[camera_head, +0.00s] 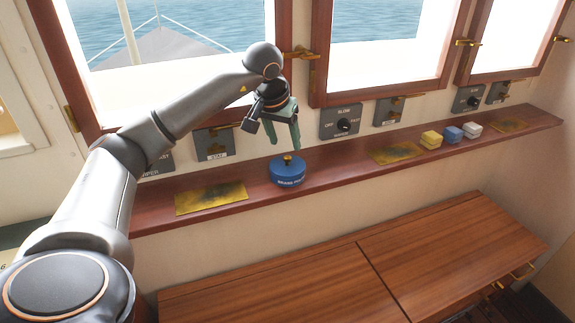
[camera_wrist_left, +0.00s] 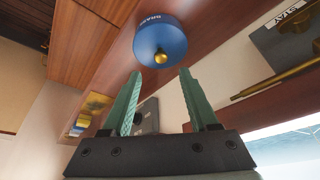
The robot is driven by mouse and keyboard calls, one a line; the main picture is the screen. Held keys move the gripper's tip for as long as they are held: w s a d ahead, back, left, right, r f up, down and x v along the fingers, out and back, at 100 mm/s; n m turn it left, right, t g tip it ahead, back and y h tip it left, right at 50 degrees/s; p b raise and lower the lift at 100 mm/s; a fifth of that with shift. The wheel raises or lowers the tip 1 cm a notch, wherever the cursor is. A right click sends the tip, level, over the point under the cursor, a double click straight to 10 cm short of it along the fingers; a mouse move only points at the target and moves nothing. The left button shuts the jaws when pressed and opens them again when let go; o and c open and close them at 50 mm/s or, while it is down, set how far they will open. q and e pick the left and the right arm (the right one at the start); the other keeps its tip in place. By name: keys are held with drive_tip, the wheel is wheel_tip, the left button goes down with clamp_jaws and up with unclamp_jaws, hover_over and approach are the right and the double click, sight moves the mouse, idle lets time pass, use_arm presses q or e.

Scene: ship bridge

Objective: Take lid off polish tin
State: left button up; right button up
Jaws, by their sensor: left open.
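The blue polish tin (camera_head: 287,173) stands upright on the wooden window ledge, with its lid on and a small brass knob (camera_head: 288,158) on top. In the left wrist view the blue lid (camera_wrist_left: 160,38) and its brass knob (camera_wrist_left: 161,56) show ahead of the fingers. My left gripper (camera_head: 284,147) is open and empty just above the tin, its green fingers pointing down towards it. In the left wrist view the open fingertips (camera_wrist_left: 160,75) are apart from the knob. My right gripper is not in view.
Brass plates (camera_head: 211,198) lie flat on the ledge (camera_head: 335,168) on both sides of the tin. Yellow, blue and white blocks (camera_head: 453,134) sit farther right. Wall switch panels (camera_head: 341,121) and wood-framed windows stand behind. A wooden cabinet top (camera_head: 290,290) is clear below.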

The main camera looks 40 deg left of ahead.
sight(288, 157)
use_arm(q)
drive_tip(key=x, duration=0.5)
drive_tip(key=shift+s+f, duration=0.1)
drive_tip(key=shift+f, duration=0.4)
clamp_jaws()
